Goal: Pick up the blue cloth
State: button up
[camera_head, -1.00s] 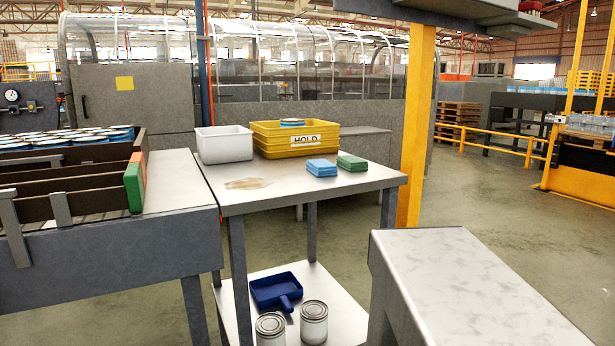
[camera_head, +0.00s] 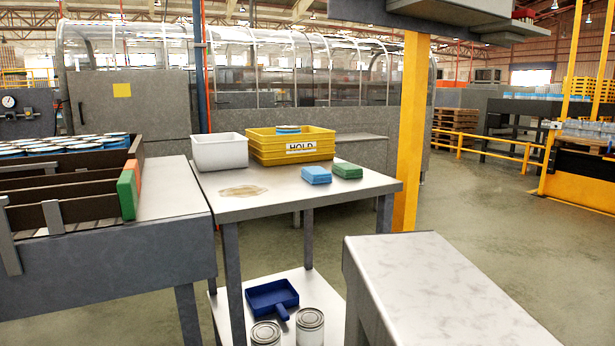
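The blue cloth (camera_head: 316,175) is a small folded light-blue block. It lies on the grey metal table (camera_head: 300,200) in the middle of the head view, near the table's right side. A green folded cloth (camera_head: 346,169) lies just to its right and slightly behind. My gripper is not in view, so its distance to the cloth and its state cannot be seen.
A yellow HOLD bin (camera_head: 291,148) with a can in it and a white bin (camera_head: 219,152) stand behind the cloth. A brownish spill (camera_head: 243,190) lies to its left. A yellow post (camera_head: 412,130) and a pale-topped counter (camera_head: 450,290) stand to the right. A blue dustpan (camera_head: 272,296) and cans (camera_head: 310,325) are below.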

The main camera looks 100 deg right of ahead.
aim_at(314, 175)
jog(key=u, duration=0.2)
jog(key=k, duration=1.65)
jog(key=z, duration=0.3)
jog(key=i, duration=0.95)
